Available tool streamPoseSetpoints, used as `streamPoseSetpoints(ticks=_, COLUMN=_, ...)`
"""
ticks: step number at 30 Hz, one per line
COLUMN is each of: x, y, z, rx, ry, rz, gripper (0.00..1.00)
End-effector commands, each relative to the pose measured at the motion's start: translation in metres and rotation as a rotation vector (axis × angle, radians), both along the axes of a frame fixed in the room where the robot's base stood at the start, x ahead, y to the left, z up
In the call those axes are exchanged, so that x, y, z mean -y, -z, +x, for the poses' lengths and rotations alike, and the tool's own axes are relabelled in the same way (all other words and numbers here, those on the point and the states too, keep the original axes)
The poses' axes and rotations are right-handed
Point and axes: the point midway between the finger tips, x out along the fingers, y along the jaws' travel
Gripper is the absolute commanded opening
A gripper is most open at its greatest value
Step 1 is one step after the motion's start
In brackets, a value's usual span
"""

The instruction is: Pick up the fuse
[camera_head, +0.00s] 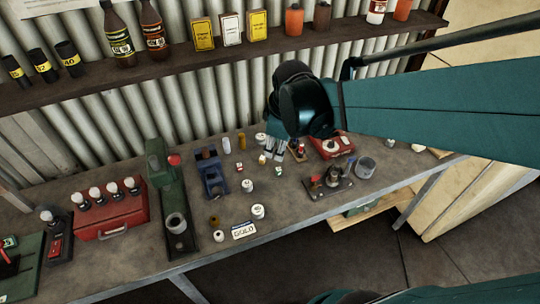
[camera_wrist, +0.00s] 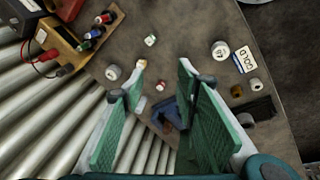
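My gripper (camera_head: 275,148) hangs over the back middle of the workbench, pointing down. In the wrist view my gripper (camera_wrist: 163,82) shows two green-padded fingers spread apart, with nothing between the pads. Small cylinders stand on the bench, among them a white one (camera_head: 227,145), a brass-yellow one (camera_head: 241,140) and a white one (camera_head: 247,185). A small white piece with coloured marks (camera_wrist: 150,40) lies beyond the fingertips in the wrist view, and another (camera_wrist: 160,85) shows in the gap. I cannot tell which small piece is the fuse. My gripper hides part of the bench.
A blue vise (camera_head: 212,172), a green press (camera_head: 168,190) and a red box (camera_head: 110,212) stand left. A GOLD sign (camera_head: 244,230) lies near the front edge. A metal cup (camera_head: 365,167) stands right. A shelf (camera_head: 130,82) and corrugated wall lie behind the bench.

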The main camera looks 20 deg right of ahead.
Motion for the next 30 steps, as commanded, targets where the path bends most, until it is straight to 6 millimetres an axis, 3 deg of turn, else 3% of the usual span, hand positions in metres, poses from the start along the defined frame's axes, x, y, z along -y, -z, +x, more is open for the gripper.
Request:
streamPoseSetpoints(ticks=15, x=0.019, y=0.058, z=0.039, rx=-0.132, ry=-0.315, rz=-0.065, gripper=0.3)
streamPoseSetpoints(ticks=30, x=0.036, y=0.124, z=0.066, rx=-0.247, ry=-0.62, rz=-0.084, gripper=0.3)
